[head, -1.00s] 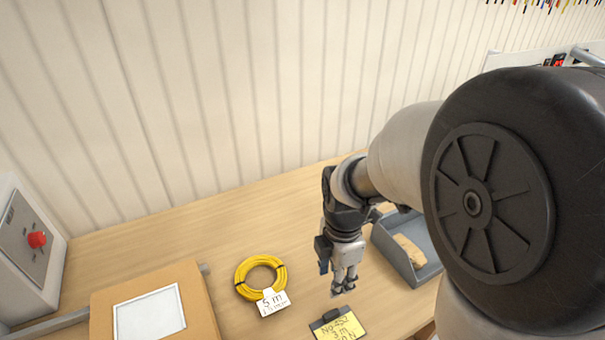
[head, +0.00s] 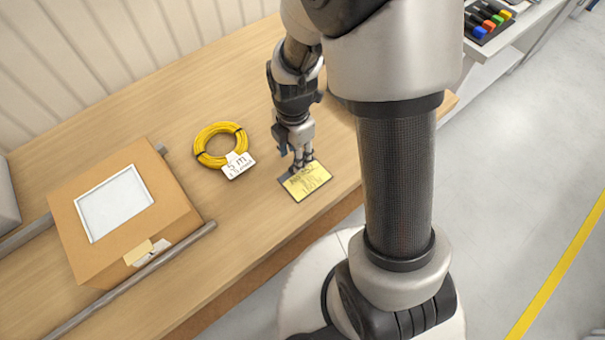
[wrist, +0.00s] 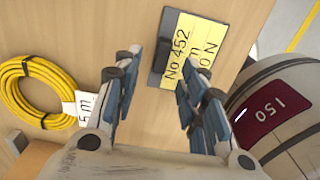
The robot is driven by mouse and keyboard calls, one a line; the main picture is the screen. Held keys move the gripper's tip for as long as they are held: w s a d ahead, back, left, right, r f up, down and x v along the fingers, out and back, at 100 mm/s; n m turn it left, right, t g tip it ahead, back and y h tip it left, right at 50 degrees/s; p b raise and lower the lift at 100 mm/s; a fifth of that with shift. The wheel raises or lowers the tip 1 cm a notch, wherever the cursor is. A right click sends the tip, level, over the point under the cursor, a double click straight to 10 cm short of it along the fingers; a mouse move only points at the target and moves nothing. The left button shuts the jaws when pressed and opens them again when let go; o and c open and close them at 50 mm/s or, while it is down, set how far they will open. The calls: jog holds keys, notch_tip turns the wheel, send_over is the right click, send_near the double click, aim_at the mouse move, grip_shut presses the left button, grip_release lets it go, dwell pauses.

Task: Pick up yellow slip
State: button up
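The yellow slip (head: 308,181) lies on a dark clipboard (head: 287,188) near the front edge of the wooden bench, with handwriting on it. In the wrist view the slip (wrist: 200,40) reads "No 452" and sits on the dark board (wrist: 161,58), beyond my fingertips. My gripper (head: 302,163) points down at the back edge of the slip in the head view. In the wrist view my gripper (wrist: 157,75) has its fingers spread apart with nothing between them. Whether a fingertip touches the board I cannot tell.
A coil of yellow cable (head: 199,152) with a white "5 m" tag (head: 238,164) lies left of the slip. A cardboard box (head: 165,200) stands further left by a metal rail (head: 140,276). Bare bench (head: 255,225) lies between box and slip.

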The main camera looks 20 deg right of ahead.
aim_at(305, 176)
jog(key=f+b, duration=0.2)
jog(key=f, duration=0.3)
jog(key=shift+d, duration=0.2)
jog(key=shift+r, duration=0.1)
jog(key=shift+c, duration=0.2)
grip_shut()
